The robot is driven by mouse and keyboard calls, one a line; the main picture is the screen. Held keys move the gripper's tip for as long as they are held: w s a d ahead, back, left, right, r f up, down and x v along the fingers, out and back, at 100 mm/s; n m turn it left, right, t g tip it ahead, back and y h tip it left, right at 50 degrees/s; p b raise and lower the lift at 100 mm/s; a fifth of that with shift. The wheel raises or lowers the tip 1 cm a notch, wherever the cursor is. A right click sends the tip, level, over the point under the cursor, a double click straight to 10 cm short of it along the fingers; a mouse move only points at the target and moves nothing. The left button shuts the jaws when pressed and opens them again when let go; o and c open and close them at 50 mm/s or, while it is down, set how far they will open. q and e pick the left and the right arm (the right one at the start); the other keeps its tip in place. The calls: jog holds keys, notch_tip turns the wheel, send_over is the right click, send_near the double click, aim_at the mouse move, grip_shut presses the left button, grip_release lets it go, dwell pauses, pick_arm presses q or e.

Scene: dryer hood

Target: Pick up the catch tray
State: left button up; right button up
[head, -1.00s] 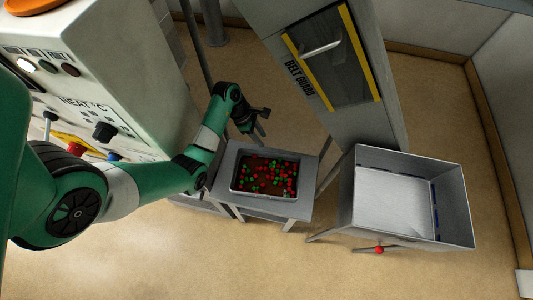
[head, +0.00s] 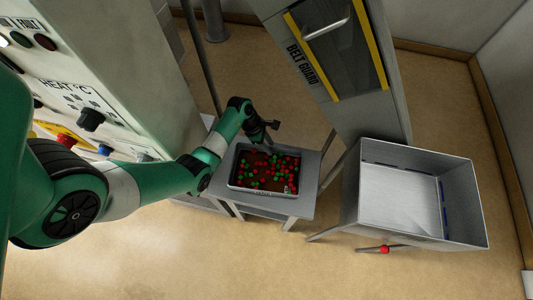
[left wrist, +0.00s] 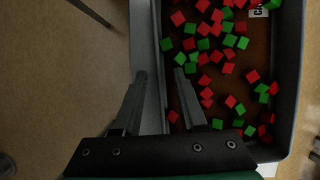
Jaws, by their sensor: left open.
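The catch tray (head: 235,183) is a shallow grey tray holding many small red and green cubes. It sits on a small grey stand (head: 303,190) in the middle of the head view. In the left wrist view the tray's wall (left wrist: 290,75) and cubes fill the right side. My left gripper (head: 272,134) is open at the tray's far edge in the head view. Contact cannot be told. My right gripper is not in view.
A large grey open bin (head: 400,195) on legs stands to the right, with a red-knobbed lever (head: 384,249) below it. A tall housing marked BELT GUARD (head: 345,70) rises behind. A control panel (head: 85,95) with knobs stands at left. Floor in front is clear.

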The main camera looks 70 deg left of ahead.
pick_arm(q)
jog(key=shift+w+d+f, duration=0.1)
jog(key=shift+w+f, duration=0.15)
jog(key=shift+f, duration=0.35)
jog(key=shift+c, duration=0.3)
grip_shut()
jog(key=shift+r, duration=0.1)
dwell(0.6)
